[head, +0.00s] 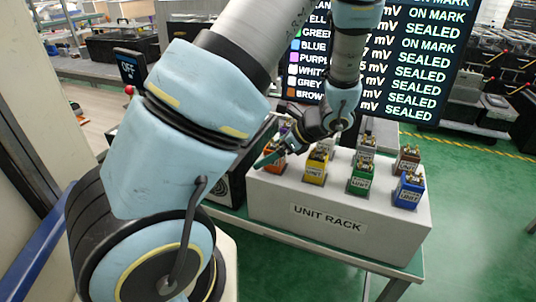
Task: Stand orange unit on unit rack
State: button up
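The orange unit (273,163) is at the left end of the front row on the white unit rack (330,222). It is upright as far as I can see, and its upper part is partly hidden by my gripper. My gripper (278,152) is dark and hangs over the left part of the rack, its fingers pointing down and left by the top of the orange unit. I cannot tell whether the fingers touch the unit, or whether the unit rests fully on the rack.
Yellow (316,168), green (361,179) and blue (409,192) units stand along the rack's front row. A brown unit (407,160) and a pale unit (366,147) stand behind. A readout screen (400,60) is at the back. A black-fronted box (230,185) adjoins the rack's left side.

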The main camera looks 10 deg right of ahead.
jog(key=b+v, duration=0.2)
jog(key=v, duration=1)
jog(key=s+a+n+g+h, duration=0.2)
jog(key=a+n+h, duration=0.6)
jog(key=a+n, duration=1.2)
jog(key=shift+s+a+f+n+g, duration=0.2)
jog(key=shift+s+f+n+g, duration=0.4)
jog(key=shift+n, duration=0.8)
jog(key=shift+s+r, duration=0.1)
jog(key=shift+r, duration=0.05)
